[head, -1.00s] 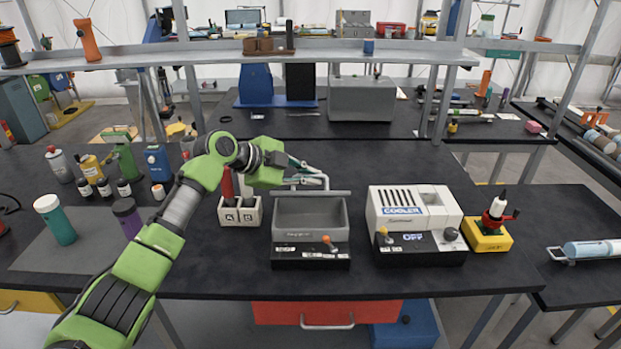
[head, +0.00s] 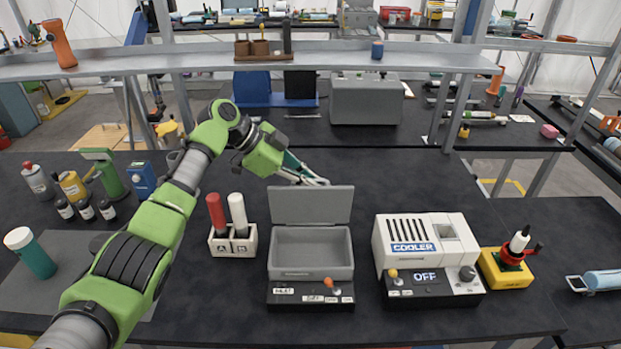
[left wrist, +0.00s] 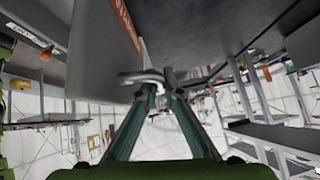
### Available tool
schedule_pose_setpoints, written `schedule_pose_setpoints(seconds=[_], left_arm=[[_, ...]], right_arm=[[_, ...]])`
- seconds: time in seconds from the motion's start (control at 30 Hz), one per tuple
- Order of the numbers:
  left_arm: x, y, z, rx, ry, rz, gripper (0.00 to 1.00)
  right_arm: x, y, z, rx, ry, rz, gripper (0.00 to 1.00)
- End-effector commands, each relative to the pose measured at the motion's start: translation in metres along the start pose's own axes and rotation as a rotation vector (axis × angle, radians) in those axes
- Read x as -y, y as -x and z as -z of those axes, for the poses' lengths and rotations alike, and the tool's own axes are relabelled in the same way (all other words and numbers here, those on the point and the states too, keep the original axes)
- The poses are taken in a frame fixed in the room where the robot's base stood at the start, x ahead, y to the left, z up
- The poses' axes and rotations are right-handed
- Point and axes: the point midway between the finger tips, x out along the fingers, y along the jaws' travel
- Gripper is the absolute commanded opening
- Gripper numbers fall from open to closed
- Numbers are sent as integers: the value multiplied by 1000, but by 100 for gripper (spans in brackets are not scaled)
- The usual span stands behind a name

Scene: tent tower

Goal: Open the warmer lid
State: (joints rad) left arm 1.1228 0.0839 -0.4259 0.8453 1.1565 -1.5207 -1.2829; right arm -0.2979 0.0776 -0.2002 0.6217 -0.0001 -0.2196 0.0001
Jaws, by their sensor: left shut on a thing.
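The warmer (head: 347,262) is a grey open-topped box on a black control base, in the middle of the bench in the head view. Its grey lid (head: 311,205) stands raised at the back edge, inner face toward me, and the box interior shows. My left gripper (head: 322,182) reaches from the left to behind the lid's top edge. In the left wrist view, its green fingers (left wrist: 160,82) close on the metal lid handle (left wrist: 143,77), beside the grey lid with an orange label (left wrist: 92,45). The exact grip is partly hidden in the head view. My right gripper is not in view.
A white holder (head: 233,246) with a red and a white stick stands left of the warmer. A cooler (head: 425,243) and a yellow block (head: 506,268) stand to its right. Bottles (head: 85,207) crowd the left. A shelf (head: 330,60) spans the back.

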Motion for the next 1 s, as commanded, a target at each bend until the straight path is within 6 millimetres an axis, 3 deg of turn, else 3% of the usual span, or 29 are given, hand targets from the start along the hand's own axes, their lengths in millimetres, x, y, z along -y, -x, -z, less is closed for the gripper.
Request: schedule_pose_setpoints(seconds=[0.6,0.67,1.0], left_arm=[[0,-1,0,0,-3,3,0],[0,-1,0,0,-3,3,15],[0,0,-1,0,-2,2,15]], right_arm=[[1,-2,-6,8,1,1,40],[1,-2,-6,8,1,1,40],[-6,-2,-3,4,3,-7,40]])
